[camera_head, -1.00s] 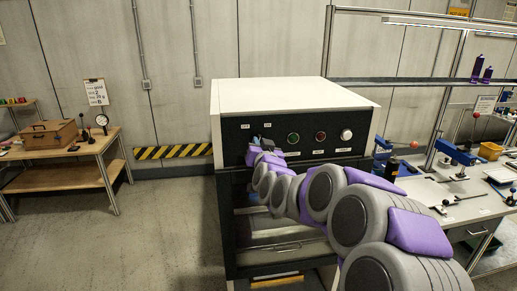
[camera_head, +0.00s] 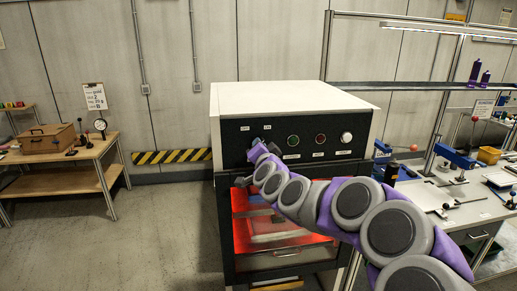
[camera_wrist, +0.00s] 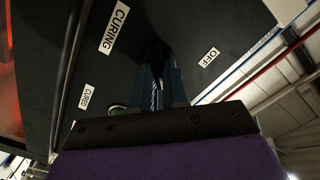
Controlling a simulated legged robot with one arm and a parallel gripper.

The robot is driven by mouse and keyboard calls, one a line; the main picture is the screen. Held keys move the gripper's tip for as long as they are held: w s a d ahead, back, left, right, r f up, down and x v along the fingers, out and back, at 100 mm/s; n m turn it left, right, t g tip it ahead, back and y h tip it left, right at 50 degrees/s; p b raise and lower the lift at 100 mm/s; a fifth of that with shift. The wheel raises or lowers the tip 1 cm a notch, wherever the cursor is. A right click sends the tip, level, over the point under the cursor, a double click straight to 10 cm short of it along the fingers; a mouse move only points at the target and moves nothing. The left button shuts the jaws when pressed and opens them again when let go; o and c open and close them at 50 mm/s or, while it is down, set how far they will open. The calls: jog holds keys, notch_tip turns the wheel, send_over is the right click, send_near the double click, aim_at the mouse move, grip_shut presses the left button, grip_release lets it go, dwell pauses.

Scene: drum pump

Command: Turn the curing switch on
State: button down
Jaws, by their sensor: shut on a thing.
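The curing oven (camera_head: 290,97) is a white-topped cabinet with a black control panel (camera_head: 338,131) in the head view. The curing switch is at the panel's left end, below the OFF and ON labels; my gripper (camera_head: 257,145) covers most of it. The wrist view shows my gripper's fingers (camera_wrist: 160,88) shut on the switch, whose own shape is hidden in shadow. The CURING label (camera_wrist: 115,28) and the OFF label (camera_wrist: 208,57) lie on either side of the fingers. The oven chamber (camera_head: 270,220) glows red-orange behind its window.
A green indicator (camera_head: 293,140), a red one (camera_head: 320,138) and a white knob (camera_head: 346,137) sit right of the switch. A workbench (camera_head: 455,205) with blue tools stands at the right. A wooden table (camera_head: 75,155) with a box stands at the left, with open floor between.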

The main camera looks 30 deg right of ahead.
jog(key=shift+d+r, duration=0.1)
jog(key=c, duration=1.3)
grip_release()
jog(key=shift+s+r, duration=0.1)
jog(key=shift+s, duration=0.25)
jog(key=shift+c, duration=0.2)
jog(key=shift+o, duration=0.8)
jog(key=shift+d, duration=0.1)
jog(key=shift+o, duration=0.2)
jog(key=shift+w+f, duration=0.2)
jog(key=shift+w, duration=0.1)
jog(key=b+v, duration=0.2)
jog(key=v, duration=1.5)
jog(key=shift+s, duration=0.2)
